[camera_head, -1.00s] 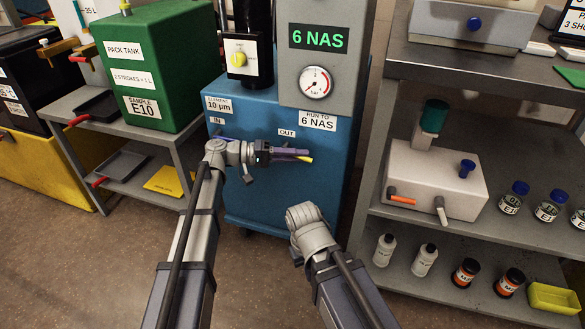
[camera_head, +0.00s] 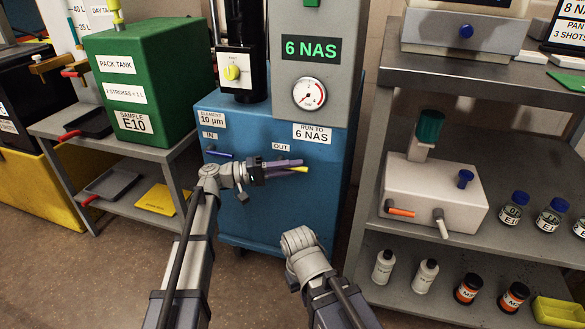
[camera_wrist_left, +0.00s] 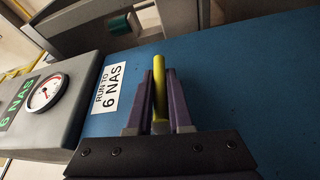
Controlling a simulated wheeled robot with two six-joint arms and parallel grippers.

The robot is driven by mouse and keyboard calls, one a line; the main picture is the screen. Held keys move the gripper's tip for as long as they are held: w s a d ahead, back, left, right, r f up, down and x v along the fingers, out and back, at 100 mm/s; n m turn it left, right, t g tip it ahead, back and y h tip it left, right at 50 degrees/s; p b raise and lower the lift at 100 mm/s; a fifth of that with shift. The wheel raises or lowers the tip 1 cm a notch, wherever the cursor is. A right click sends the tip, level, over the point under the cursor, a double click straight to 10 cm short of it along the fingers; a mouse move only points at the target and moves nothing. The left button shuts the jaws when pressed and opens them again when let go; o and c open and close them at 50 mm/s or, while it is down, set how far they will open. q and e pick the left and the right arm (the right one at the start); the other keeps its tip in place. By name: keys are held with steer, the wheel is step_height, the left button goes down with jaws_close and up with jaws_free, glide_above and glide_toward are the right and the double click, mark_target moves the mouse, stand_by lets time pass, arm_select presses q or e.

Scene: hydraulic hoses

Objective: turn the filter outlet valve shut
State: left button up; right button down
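The filter outlet valve's yellow handle (camera_head: 300,169) sticks out past my left fingertips, below the OUT label (camera_head: 280,147) on the blue filter cabinet (camera_head: 290,210). My left gripper (camera_head: 284,166) reaches in from the left along the cabinet's front. In the left wrist view, the yellow handle (camera_wrist_left: 159,85) stands between the two purple fingers (camera_wrist_left: 160,98), which sit close against both its sides. The valve's body is hidden behind the gripper. My right arm ends in a grey rounded wrist in front of the cabinet; its gripper fingers do not show.
A pressure gauge (camera_head: 309,94) and a green 6 NAS display (camera_head: 311,49) sit above. A dark blue handle (camera_head: 219,153) is below the IN label. Shelves with a green pack tank (camera_head: 140,85) stand left, and a steel shelf unit (camera_head: 420,260) with bottles stands right.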

arm_select(q)
steer(key=o, duration=0.4)
steer(key=shift+o, duration=0.2)
steer(key=a, duration=0.7)
steer(key=shift+s+a+f+b, duration=0.15)
steer(key=shift+a+f+b, duration=0.2)
steer(key=shift+a, duration=0.05)
steer(key=s+d+f+g+y+p, duration=0.1)
steer(key=s+d+f+y+p, duration=0.2)
steer(key=s, duration=0.2)
steer(key=s+d+f+m+g+y+p, duration=0.1)
steer(key=s+d+f+y+p, duration=0.15)
steer(key=s, duration=0.25)
steer(key=s+d+f+y+p, duration=0.2)
steer(key=s+f+y+p, duration=0.1)
steer(key=s+y, duration=0.15)
steer(key=s+a+r+m+t+y+p, duration=0.1)
steer(key=s+a+y+p, duration=0.7)
steer(key=s+a+y, duration=0.2)
step_height(320, 180, up, 37)
steer(key=p, duration=3.7)
steer(key=shift+d+r, duration=0.15)
steer(key=shift+d, duration=0.2)
